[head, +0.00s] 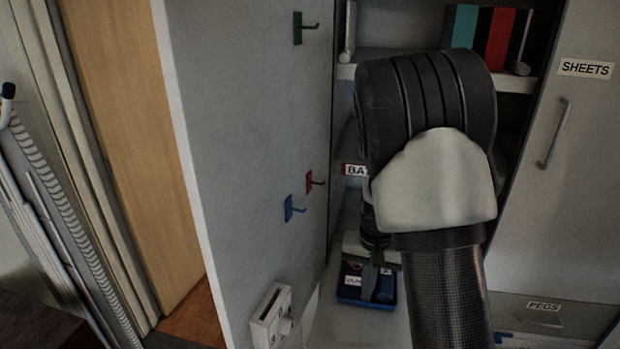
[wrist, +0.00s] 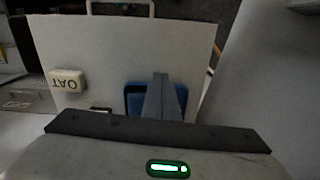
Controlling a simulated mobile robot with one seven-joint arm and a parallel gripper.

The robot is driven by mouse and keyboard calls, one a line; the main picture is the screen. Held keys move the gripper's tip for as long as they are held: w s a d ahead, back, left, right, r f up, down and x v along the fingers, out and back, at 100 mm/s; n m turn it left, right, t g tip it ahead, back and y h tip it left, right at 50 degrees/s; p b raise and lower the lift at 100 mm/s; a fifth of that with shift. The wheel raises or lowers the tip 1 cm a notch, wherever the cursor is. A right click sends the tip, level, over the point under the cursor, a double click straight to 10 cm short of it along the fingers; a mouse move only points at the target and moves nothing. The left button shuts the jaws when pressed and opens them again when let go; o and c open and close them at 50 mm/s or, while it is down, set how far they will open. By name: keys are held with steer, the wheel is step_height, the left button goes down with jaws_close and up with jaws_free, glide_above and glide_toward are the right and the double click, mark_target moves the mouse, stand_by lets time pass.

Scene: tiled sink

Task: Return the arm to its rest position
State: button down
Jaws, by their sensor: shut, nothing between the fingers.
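My arm rises in the middle of the head view, with a black ribbed joint, a pale cover and a dark tube below. My gripper (head: 371,282) is partly hidden behind this arm and points down, low in the cupboard. In the wrist view its grey fingers (wrist: 160,80) are together with nothing between them. A small blue tray (head: 352,296) lies below and behind the fingers in the head view. The blue tray also shows behind the fingers in the wrist view (wrist: 133,101). I cannot tell the gap between fingertips and tray.
The light side panel (head: 245,150) stands close left, with green (head: 298,28), red (head: 312,182) and blue (head: 291,209) hooks and a white box (head: 270,318). A shelf (head: 345,71) is behind my arm. Right are a door labelled SHEETS (head: 585,130) and a PEGS drawer (head: 545,318).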

steer(key=s+a+r+n+t, duration=0.1)
steer(key=s+a+r+t, duration=0.15)
steer(key=r, duration=0.85)
steer(key=s+a+r+n+t, duration=0.1)
steer(key=s+r, duration=0.5)
steer(key=s, duration=0.3)
steer(key=s+r+n+t, duration=0.2)
steer(key=s+r, duration=0.5)
steer(key=s, duration=0.2)
steer(key=shift+a+r+n, duration=0.15)
steer(key=shift+a+n, duration=0.15)
steer(key=shift+a, duration=0.1)
